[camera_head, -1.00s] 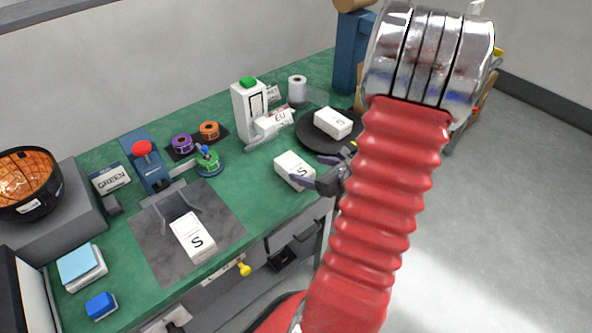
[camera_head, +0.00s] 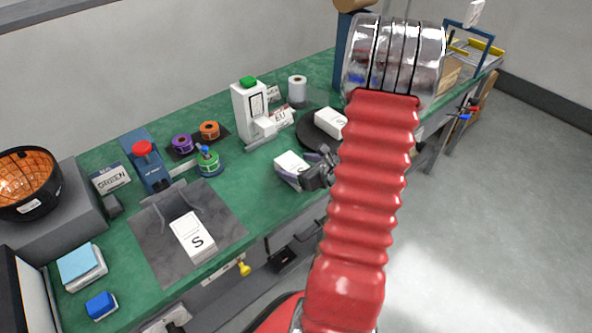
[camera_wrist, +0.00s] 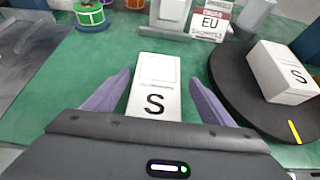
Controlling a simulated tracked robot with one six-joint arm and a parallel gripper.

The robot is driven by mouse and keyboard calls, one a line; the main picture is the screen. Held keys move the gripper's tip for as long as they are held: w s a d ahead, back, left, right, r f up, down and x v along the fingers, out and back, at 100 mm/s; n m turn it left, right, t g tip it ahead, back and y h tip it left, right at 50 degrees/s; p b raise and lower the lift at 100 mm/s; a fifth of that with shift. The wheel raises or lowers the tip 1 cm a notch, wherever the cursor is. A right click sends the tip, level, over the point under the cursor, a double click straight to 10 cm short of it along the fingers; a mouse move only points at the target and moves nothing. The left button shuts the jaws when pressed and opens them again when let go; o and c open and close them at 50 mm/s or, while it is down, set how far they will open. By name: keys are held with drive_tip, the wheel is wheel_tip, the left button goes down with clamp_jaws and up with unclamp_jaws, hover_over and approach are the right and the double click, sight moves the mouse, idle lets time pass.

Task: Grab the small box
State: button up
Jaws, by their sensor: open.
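A small white box (camera_wrist: 156,84) marked S stands on the green table, between the two purple fingers of my gripper (camera_wrist: 156,95) in the wrist view. The fingers are open, one on each side of the box, with a gap visible at the left; the box's near end is hidden by the gripper body. In the head view the same box (camera_head: 290,163) shows at the table's front, with my gripper (camera_head: 300,178) at its near side. Another white S box (camera_head: 194,238) lies on the grey mat, and a third (camera_head: 331,123) lies on the black round plate.
The black turntable (camera_wrist: 225,85) is close on the right. A white device with a green button (camera_head: 248,110) and an EU sign (camera_wrist: 209,22) stand behind. Tape rolls (camera_head: 208,160) sit to the left. Green table between is clear.

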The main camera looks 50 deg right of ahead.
sight(288, 163)
drive_tip(key=shift+x, duration=2.3)
drive_tip(key=shift+a, duration=0.2)
drive_tip(key=shift+c, duration=0.4)
drive_tip(key=c, duration=1.2)
drive_tip(key=shift+o, duration=0.2)
drive_tip(key=shift+r, duration=0.2)
drive_tip(key=shift+r, duration=4.85)
